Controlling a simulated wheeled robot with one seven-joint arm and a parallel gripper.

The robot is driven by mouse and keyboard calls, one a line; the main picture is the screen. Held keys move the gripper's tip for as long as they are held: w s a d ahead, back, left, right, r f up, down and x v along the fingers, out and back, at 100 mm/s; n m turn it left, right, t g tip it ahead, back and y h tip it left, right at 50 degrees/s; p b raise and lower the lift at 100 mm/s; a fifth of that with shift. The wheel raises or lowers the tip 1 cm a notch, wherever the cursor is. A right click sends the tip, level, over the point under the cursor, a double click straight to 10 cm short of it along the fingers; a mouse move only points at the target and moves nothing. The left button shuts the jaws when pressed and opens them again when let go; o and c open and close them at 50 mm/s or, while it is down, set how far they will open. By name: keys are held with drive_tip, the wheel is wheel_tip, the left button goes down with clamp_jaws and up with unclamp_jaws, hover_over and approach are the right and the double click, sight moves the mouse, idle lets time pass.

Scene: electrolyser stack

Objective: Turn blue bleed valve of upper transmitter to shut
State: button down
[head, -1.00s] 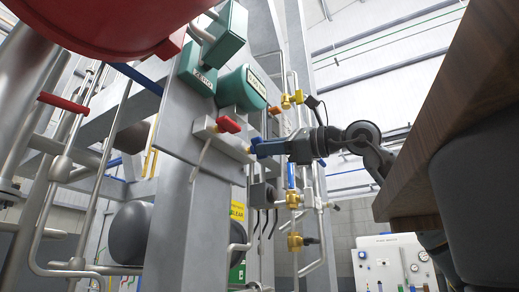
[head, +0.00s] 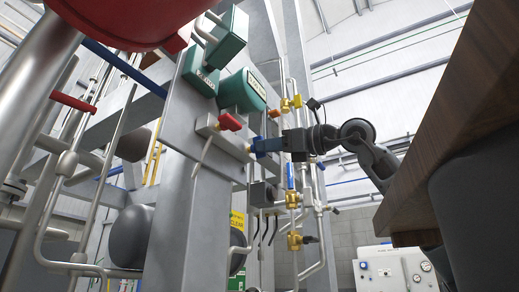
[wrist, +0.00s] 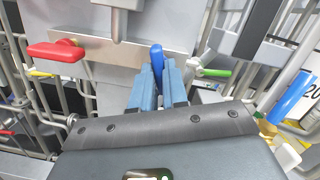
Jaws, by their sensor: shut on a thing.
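The upper transmitter (head: 242,91) is a green round housing on the grey column in the head view. Below it is a manifold block (head: 208,126) with a red valve handle (head: 230,122), which also shows in the wrist view (wrist: 55,51). My gripper (head: 256,146) reaches in from the right to the block's lower right end. In the wrist view my blue fingers (wrist: 157,75) are shut on the blue bleed valve handle (wrist: 156,55), whose rounded tip stands out beyond them. The fingers hide the rest of the handle; its exact angle cannot be told.
Brass valves (head: 294,241) and thin pipes stand just below and right of my gripper. A green-handled valve (wrist: 213,72) and a blue handle (wrist: 292,97) lie to the right in the wrist view. A wooden tabletop (head: 455,125) fills the right of the head view.

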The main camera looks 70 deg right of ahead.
drive_tip(key=shift+f+b, duration=0.25)
drive_tip(key=shift+b, duration=0.05)
drive_tip(key=shift+m+h+b, duration=0.7)
drive_tip(key=shift+m+b, duration=1)
drive_tip(key=shift+m, duration=0.8)
drive_tip(key=c, duration=1)
unclamp_jaws()
drive_tip(key=shift+r, duration=0.2)
drive_tip(key=r+v, duration=0.1)
drive_tip(key=v, duration=0.6)
drive_tip(key=shift+b, duration=0.3)
drive_tip(key=shift+r, duration=0.1)
